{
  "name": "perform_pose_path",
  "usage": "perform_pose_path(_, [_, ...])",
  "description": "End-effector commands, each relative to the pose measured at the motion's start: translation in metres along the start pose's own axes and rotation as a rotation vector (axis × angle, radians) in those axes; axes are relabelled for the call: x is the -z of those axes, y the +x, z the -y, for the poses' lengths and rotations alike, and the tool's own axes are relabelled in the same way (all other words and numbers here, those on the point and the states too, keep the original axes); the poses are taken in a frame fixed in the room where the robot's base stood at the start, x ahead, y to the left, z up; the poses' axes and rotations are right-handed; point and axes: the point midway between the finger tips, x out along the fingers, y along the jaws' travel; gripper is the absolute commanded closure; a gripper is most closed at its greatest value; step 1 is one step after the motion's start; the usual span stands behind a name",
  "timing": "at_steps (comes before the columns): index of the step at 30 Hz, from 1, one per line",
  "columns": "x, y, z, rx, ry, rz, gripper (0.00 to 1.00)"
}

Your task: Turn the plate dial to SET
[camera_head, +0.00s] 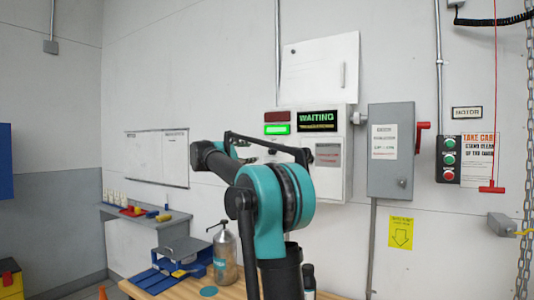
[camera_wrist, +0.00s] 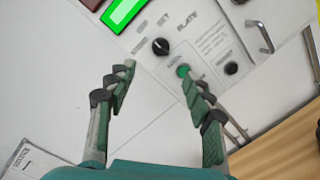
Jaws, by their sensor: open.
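The plate dial (camera_wrist: 160,46) is a round black knob with a pale pointer mark on the white control panel (camera_wrist: 205,15) in the wrist view. Lettering that seems to read PLATE is beside it; the pointer's setting is too small to tell. My gripper (camera_wrist: 157,78) is open and empty, its two fingers apart in front of the panel. The dial shows beyond the fingertips, between them and a little above, apparently untouched. In the head view the panel (camera_head: 331,193) hangs on the wall with a display (camera_head: 318,120) reading WAITING; my arm hides the dial there.
A green button (camera_wrist: 183,71) lies close to the right fingertip, and another black knob (camera_wrist: 231,67) is further right. A lit green lamp (camera_head: 277,129) is on the panel. A grey switch box (camera_head: 390,175) with a red lever is beside it. A workbench (camera_head: 230,291) stands below.

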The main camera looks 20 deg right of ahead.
Motion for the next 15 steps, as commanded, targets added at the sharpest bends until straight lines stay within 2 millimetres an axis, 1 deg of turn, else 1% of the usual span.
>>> perform_pose_path(1, [-0.001,0.012,0.001,0.003,0.000,0.003,0.48])
perform_pose_path(3, [-0.001,0.026,0.001,0.003,0.001,0.003,0.48])
perform_pose_path(12, [0.000,0.085,0.001,0.002,0.001,0.001,0.48])
perform_pose_path(15, [-0.001,0.102,0.001,0.003,0.001,0.002,0.48])
